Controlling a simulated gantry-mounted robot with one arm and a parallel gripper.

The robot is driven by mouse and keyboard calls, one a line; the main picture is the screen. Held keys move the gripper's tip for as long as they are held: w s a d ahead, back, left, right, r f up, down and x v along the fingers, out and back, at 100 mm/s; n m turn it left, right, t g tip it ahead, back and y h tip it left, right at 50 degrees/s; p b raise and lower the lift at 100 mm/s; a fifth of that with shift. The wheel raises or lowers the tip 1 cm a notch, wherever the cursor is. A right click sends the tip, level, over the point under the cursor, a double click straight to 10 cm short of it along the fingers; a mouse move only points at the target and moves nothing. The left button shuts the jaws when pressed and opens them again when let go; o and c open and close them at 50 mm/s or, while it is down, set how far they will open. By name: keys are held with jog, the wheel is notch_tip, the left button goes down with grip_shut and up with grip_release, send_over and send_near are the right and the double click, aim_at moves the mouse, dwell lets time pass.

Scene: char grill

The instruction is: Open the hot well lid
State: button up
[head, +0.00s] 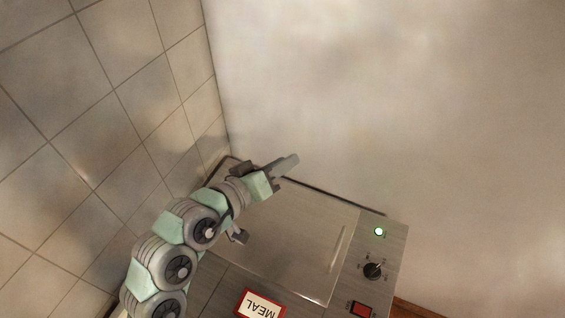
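The hot well lid (295,238) is a flat, brushed-metal panel on top of the metal unit, and it looks closed. A narrow bright strip (339,252) runs along its right side; I cannot tell if it is a handle or a reflection. My gripper (287,166) is above the far left part of the unit, near its back edge, pointing right. It seems apart from the lid. Its fingers overlap in this view, so their opening cannot be made out. My arm hides the left part of the lid.
The unit's right panel (390,245) carries a lit green lamp (379,231), a black knob (373,270) and a red switch (361,309). A red-edged "MEAL" label (260,305) is at the front. A tiled wall (90,130) stands left; a plain wall (400,100) stands behind.

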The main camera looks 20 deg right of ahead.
jog(key=shift+o, duration=0.7)
jog(key=shift+a, duration=0.15)
jog(key=b+v, duration=0.2)
jog(key=v, duration=0.8)
jog(key=shift+a, duration=0.25)
jog(key=shift+s+r, duration=0.1)
jog(key=shift+c, duration=0.3)
